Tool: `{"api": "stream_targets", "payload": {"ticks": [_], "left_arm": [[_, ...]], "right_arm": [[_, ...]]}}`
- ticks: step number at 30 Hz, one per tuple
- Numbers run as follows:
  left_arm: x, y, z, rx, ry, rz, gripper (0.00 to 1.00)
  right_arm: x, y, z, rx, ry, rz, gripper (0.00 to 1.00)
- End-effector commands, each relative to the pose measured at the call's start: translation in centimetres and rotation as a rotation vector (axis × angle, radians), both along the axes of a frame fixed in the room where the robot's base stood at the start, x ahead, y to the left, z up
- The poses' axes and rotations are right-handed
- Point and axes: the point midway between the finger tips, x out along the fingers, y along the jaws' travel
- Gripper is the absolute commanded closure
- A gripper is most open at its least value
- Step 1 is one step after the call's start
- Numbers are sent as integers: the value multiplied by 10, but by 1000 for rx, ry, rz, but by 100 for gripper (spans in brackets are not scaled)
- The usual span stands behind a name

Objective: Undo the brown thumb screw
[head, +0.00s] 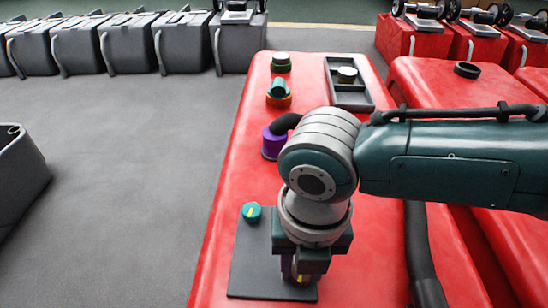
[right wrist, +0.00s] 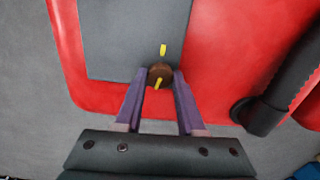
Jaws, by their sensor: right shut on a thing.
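The brown thumb screw (right wrist: 160,70) sits at the edge of a dark grey plate (right wrist: 135,40) in the right wrist view. It carries a yellow mark on the side toward my gripper, and another yellow mark (right wrist: 163,49) lies on the plate just beyond it. My right gripper (right wrist: 160,77) has its two purple fingers closed against the screw's two sides. In the head view my right gripper (head: 301,272) points down over the near right part of the plate (head: 255,272), and its wrist hides most of the screw. My left gripper is out of view.
A teal knob (head: 251,212) with a yellow mark stands at the plate's far left corner. A purple fitting (head: 275,142) with a black hose, an orange and teal fitting (head: 279,95) and a tray (head: 350,94) are farther back on the red tank (head: 225,215). A black hose (head: 418,245) runs on the right.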

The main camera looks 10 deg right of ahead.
Motion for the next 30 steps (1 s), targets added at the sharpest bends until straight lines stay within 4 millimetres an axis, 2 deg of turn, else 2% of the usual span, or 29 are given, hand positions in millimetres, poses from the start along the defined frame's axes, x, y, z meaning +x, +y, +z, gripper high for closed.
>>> {"api": "stream_targets", "payload": {"ticks": [1,9,17,20,30], "left_arm": [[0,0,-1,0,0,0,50],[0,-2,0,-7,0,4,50],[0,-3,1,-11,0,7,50],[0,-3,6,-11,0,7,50],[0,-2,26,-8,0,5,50]], "right_arm": [[-1,-2,-3,-6,1,-1,60],[0,-1,-1,-3,1,-2,31],[0,0,2,-1,0,-1,31],[0,0,13,1,-1,-1,31],[0,-1,79,0,-2,0,31]]}}
